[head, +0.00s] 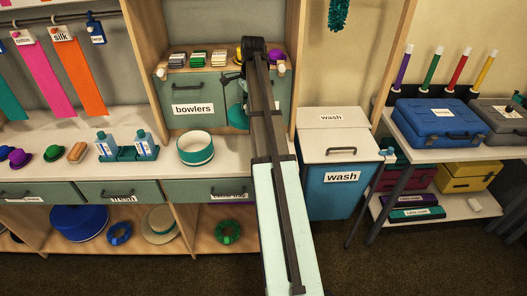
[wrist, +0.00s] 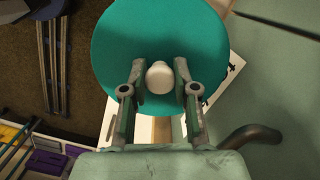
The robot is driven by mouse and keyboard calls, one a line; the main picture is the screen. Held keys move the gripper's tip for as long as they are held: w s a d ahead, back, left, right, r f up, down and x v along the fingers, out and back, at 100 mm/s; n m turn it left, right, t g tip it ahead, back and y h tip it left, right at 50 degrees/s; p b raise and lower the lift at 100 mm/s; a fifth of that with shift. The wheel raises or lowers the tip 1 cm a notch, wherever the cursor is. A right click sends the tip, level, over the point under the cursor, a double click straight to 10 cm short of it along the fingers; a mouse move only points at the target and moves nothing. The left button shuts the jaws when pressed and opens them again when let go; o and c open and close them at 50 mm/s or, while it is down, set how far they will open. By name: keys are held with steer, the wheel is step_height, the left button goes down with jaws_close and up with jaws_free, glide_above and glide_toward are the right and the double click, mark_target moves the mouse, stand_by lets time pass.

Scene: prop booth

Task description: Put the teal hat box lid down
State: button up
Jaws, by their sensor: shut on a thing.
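The teal hat box lid (wrist: 150,32) is a round teal disc with a white knob (wrist: 159,78). My gripper (wrist: 159,72) is shut on the knob, one finger on each side in the wrist view. In the head view a piece of the lid (head: 237,116) shows left of my arm, in front of the bowlers drawer; my arm hides the rest. The hat box (head: 196,149), white with a teal band, stands open on the counter, left of the lid and apart from it.
A teal tray with blue bottles (head: 127,152) stands left of the hat box. Small hats (head: 19,157) and a brush lie farther left. The bowlers drawer (head: 192,108) stands behind. A wash bin (head: 340,178) is to the right. Bare counter (head: 85,177) lies in front.

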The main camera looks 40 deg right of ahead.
mark_target(248, 153)
steer(key=f+p, duration=0.2)
steer(key=f, duration=0.8)
steer(key=f+p, duration=0.1)
steer(key=f, duration=0.8)
steer(key=shift+a+f+p, duration=0.2)
steer(key=shift+f+p, duration=0.15)
steer(key=shift+f, duration=0.15)
steer(key=o, duration=1)
steer(key=r+b, duration=0.1)
steer(key=r, duration=0.3)
steer(key=d+r+b, duration=0.1)
steer(key=r, duration=0.3)
steer(key=r+b, duration=0.1)
steer(key=r, duration=0.3)
steer(key=shift+s+d+r, duration=0.15)
steer(key=shift+s+d, duration=0.05)
